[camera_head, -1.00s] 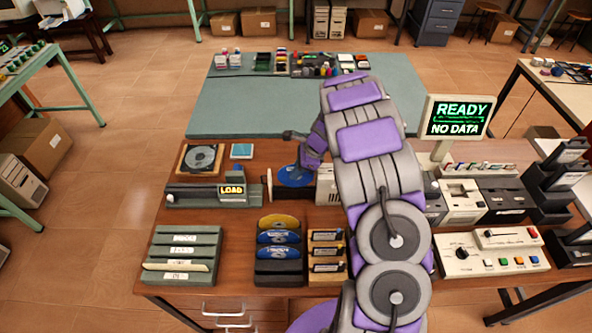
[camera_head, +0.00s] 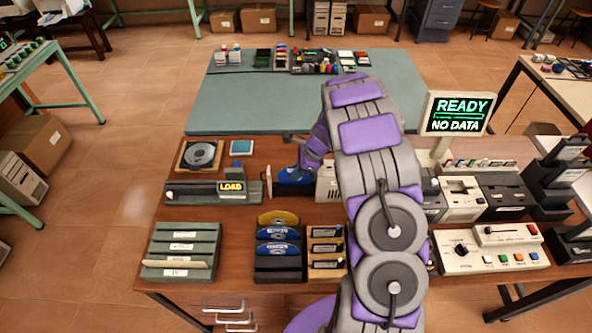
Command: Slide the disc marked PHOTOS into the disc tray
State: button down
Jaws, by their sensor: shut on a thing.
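My gripper (camera_head: 297,152) is left of my arm's bend, over the middle of the wooden bench, seen small and partly covered by my own arm. It is shut on a blue disc (camera_head: 293,175), whose marking I cannot read. The disc is at the disc tray, beside the beige disc drive (camera_head: 326,185). The tray's upright front plate (camera_head: 268,186) shows just left of the disc. Whether the disc lies on the tray or is held just above it, I cannot tell. My arm hides the drive's right side.
A dark rack (camera_head: 278,267) holds a gold disc (camera_head: 278,218) and blue discs. A LOAD unit (camera_head: 213,194), a framed disc (camera_head: 199,156) and a green slotted rack (camera_head: 180,250) stand left. A screen (camera_head: 457,115) reading READY and NO DATA stands right. A teal mat (camera_head: 240,110) lies behind, mostly bare.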

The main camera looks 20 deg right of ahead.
jog(key=shift+f, duration=0.35)
jog(key=c, duration=1.2)
grip_release()
jog(key=shift+r, duration=0.1)
notch_tip(320, 180, up, 8)
jog(key=p, duration=0.6)
